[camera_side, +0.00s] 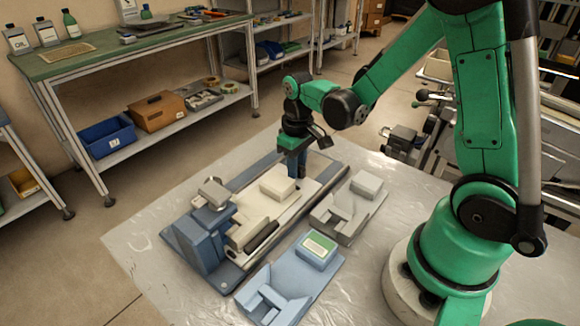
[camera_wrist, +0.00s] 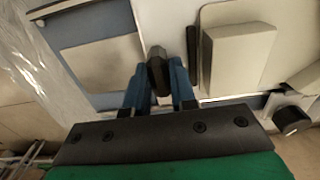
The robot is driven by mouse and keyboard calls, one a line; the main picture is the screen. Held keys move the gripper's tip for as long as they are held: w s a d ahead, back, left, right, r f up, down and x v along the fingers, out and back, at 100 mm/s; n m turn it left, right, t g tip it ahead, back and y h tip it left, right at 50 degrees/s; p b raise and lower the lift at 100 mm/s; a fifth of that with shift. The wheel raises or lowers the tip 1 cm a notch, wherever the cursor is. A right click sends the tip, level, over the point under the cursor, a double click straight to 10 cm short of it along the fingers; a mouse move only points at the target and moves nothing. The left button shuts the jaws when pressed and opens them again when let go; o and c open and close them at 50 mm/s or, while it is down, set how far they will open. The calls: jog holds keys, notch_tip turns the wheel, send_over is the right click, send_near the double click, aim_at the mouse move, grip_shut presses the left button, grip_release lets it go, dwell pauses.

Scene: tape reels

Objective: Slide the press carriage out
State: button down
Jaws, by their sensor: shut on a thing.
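The press is a blue base (camera_side: 190,245) with an upright head at its left end in the side view. The cream carriage (camera_side: 262,216) lies along the base and carries a raised cream block (camera_side: 279,187). The block also shows at the right in the wrist view (camera_wrist: 238,58). My gripper (camera_side: 297,178) points down at the carriage's far right end. In the wrist view, its blue fingers (camera_wrist: 160,80) are closed around a dark knob-like handle (camera_wrist: 157,66) beside the carriage. The handle's base is hidden by the fingers.
A grey-cream fixture (camera_side: 345,222) stands to the right of the press. A blue fixture (camera_side: 275,298) with a green-labelled block (camera_side: 318,246) is nearer the camera. The grey table sheet (camera_side: 135,245) is bare at left. A green workbench (camera_side: 75,60) stands behind.

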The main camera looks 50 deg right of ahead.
aim_at(316, 162)
jog(key=d, duration=0.7)
jog(key=shift+d, duration=0.15)
jog(key=c, duration=1)
grip_release()
jog(key=shift+r, duration=0.1)
jog(key=shift+r, duration=2.75)
